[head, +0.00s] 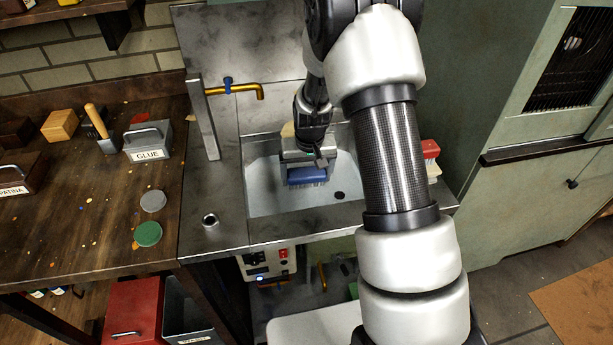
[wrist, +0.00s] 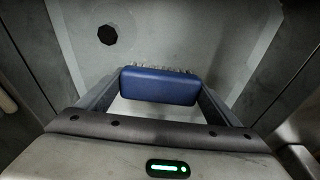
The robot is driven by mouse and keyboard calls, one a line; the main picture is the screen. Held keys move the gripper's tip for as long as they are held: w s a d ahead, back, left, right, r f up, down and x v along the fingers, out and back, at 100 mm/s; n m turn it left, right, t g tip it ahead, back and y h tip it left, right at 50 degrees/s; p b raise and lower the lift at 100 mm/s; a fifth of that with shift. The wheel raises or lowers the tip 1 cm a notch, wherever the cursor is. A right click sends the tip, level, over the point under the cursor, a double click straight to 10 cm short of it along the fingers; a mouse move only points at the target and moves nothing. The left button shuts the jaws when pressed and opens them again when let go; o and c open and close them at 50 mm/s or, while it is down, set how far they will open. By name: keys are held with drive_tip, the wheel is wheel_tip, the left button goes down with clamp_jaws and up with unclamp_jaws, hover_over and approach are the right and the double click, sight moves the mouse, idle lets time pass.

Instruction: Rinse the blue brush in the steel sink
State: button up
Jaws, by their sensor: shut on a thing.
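The blue brush (head: 307,176) is between the fingers of my gripper (head: 306,172), over the basin of the steel sink (head: 262,190). In the wrist view the blue brush (wrist: 160,86) lies crosswise between the two fingers of my gripper (wrist: 160,95), with its bristles at the far side. The gripper is shut on it. Drain hole (wrist: 107,35) shows in the sink floor, apart from the brush. A brass tap (head: 235,91) with a blue handle stands at the back left of the sink. I cannot tell whether the brush touches the basin floor.
A red-topped brush (head: 430,149) sits at the sink's right edge, partly behind my arm. The wooden bench (head: 90,215) at left holds a glue box (head: 148,142), a green lid (head: 148,234) and a grey lid (head: 153,201). A green cabinet (head: 490,210) stands at right.

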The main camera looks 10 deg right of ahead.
drive_tip(key=shift+w+r+p+v, duration=0.1)
drive_tip(key=shift+w+p+v, duration=0.3)
drive_tip(key=shift+p+v, duration=1.1)
drive_tip(key=shift+w+r+p+v, duration=0.1)
drive_tip(key=shift+w+p+v, duration=0.4)
drive_tip(key=shift+v, duration=1.7)
drive_tip(key=shift+w+r+p+v, duration=0.1)
drive_tip(key=shift+w+p+v, duration=0.15)
drive_tip(key=shift+p+v, duration=1.3)
drive_tip(key=shift+r, duration=0.3)
drive_tip(key=p+v, duration=0.1)
drive_tip(key=v, duration=0.2)
drive_tip(key=shift+w+r+p, duration=0.25)
drive_tip(key=shift+r+p, duration=0.1)
drive_tip(key=shift+r, duration=0.1)
